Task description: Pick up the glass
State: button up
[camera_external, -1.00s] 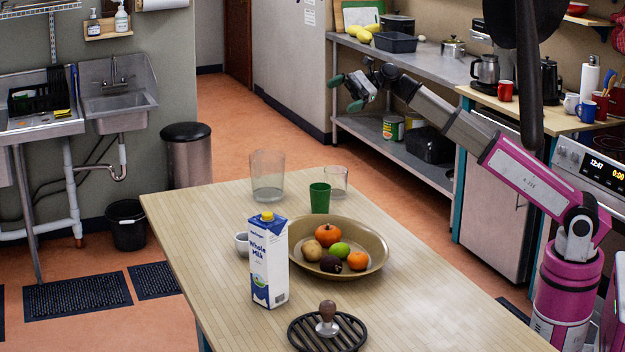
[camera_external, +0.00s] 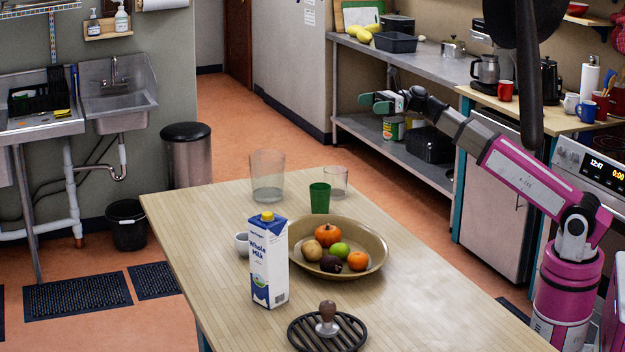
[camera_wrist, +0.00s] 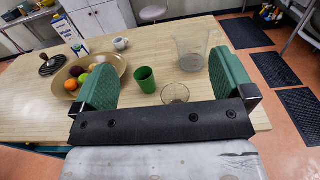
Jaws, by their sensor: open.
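A small clear glass (camera_external: 336,181) stands upright at the far edge of the wooden table (camera_external: 200,225). A larger clear glass vessel (camera_external: 267,177) stands to its left, and a green cup (camera_external: 319,198) stands in front of the small glass. In the wrist view the small glass (camera_wrist: 175,94) is low between my fingers, partly cut off by the gripper body; the larger vessel (camera_wrist: 190,47) and green cup (camera_wrist: 145,80) also show between them. My gripper (camera_external: 374,103) is open and empty, beyond the table's far edge, apart from the glasses. Its green fingers (camera_wrist: 165,78) are wide apart.
A bowl of fruit (camera_external: 380,266), a milk carton (camera_external: 269,262), a small white cup (camera_external: 242,244) and a round black grate (camera_external: 345,338) are on the table. A steel counter (camera_external: 440,62) is behind my arm. The table's left part is clear.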

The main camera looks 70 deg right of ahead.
send_near(341, 179)
jog(key=d+f, duration=0.1)
jog(key=d, duration=0.3)
jog(key=x, duration=1.1)
jog(key=shift+w+d+f, duration=0.25)
jog(key=shift+w+f, duration=0.15)
jog(key=shift+w, duration=0.05)
jog(key=c, duration=1)
